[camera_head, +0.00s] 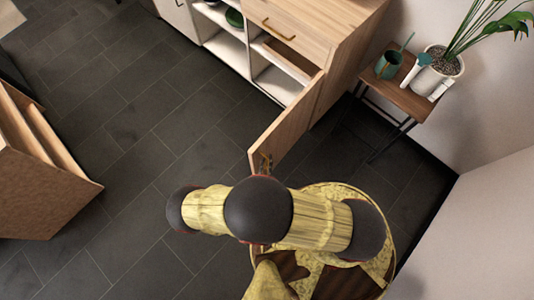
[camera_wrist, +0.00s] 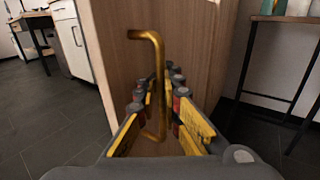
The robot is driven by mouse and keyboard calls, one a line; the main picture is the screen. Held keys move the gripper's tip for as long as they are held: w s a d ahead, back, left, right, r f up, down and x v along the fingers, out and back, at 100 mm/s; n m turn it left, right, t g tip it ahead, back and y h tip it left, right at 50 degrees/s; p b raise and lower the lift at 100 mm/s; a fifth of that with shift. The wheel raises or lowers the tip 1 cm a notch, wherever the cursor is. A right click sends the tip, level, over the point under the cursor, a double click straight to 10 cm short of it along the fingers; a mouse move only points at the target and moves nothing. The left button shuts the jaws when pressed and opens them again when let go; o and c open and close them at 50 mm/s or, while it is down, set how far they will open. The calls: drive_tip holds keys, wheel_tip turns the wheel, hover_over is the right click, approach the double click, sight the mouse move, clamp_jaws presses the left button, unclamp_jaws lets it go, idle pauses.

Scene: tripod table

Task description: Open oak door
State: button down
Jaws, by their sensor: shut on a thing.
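The oak door (camera_head: 288,124) stands swung out from the low cabinet (camera_head: 337,60), with a shelf space showing behind it. In the wrist view the door's wood face (camera_wrist: 198,40) fills the middle. Its brass bar handle (camera_wrist: 157,62) runs down between the fingers of my gripper (camera_wrist: 158,95), which is shut on it. In the head view the handle (camera_head: 265,161) shows near the door's free edge. My own arm hides most of the gripper there.
A small side table (camera_head: 408,100) with a potted plant (camera_head: 440,68) and green mug (camera_head: 388,64) stands right of the cabinet. A wooden unit (camera_head: 40,175) stands at the left. Dark tiled floor (camera_head: 140,120) between is clear. A wall closes the right side.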

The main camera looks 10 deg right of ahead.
drive_tip(key=c, duration=2.3)
unclamp_jaws()
drive_tip(key=shift+a, duration=0.3)
drive_tip(key=shift+o, duration=1.3)
drive_tip(key=shift+d, duration=0.15)
drive_tip(key=shift+r, duration=0.1)
